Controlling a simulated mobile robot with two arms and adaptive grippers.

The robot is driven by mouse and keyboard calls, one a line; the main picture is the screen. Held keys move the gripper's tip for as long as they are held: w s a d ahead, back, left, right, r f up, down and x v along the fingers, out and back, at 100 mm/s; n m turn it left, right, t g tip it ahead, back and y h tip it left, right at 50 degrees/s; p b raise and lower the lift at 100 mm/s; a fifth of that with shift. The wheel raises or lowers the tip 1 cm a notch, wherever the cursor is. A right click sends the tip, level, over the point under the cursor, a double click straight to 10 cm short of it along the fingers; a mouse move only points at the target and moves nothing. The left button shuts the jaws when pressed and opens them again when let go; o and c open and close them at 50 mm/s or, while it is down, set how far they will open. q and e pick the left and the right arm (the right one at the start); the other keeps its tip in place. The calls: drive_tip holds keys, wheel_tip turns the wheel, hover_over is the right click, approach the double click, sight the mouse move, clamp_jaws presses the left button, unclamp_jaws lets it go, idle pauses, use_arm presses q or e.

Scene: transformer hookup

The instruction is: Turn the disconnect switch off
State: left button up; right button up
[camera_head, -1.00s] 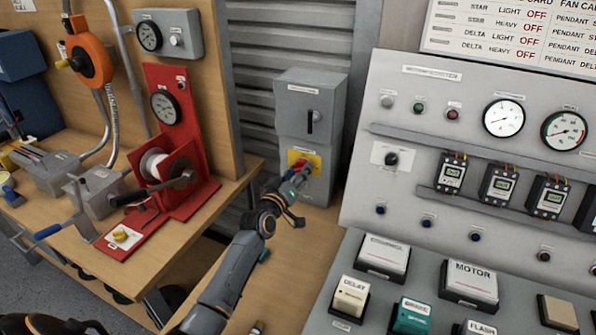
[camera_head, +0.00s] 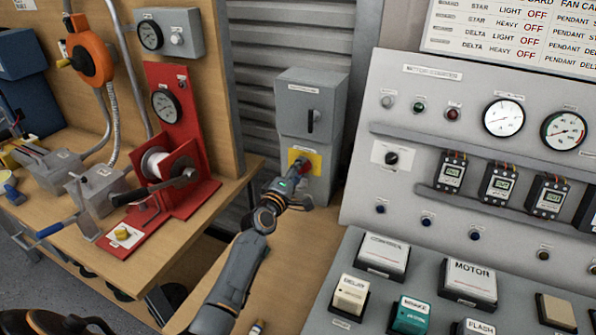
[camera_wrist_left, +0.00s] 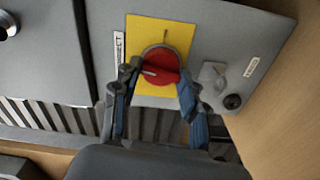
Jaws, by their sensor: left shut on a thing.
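The disconnect switch is a red rotary knob (camera_wrist_left: 160,64) on a yellow plate (camera_wrist_left: 180,33), on the front of a grey box. In the head view the yellow plate (camera_head: 314,157) shows on the lower part of the grey cabinet, and my left gripper hides most of the knob. My left gripper (camera_wrist_left: 158,84) is shut on the red knob, with one finger on each side of it. In the head view the left gripper (camera_head: 300,172) reaches the plate from below left. A pale pointer mark on the knob lies about sideways in the wrist view. My right gripper is not in view.
Above the switch is a grey box with a black lever (camera_head: 310,121). A red stand with a gauge (camera_head: 166,107) and winch is on the left bench. A grey control panel (camera_head: 432,90) stands to the right. A small fuse-like fitting (camera_wrist_left: 213,76) sits beside the knob.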

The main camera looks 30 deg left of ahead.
use_arm(q)
drive_tip(key=shift+n, duration=0.9)
drive_tip(key=o, duration=1.2)
drive_tip(key=shift+c, duration=0.2)
drive_tip(key=s, duration=1.2)
drive_tip(key=shift+d, duration=0.3)
drive_tip(key=shift+r, duration=0.1)
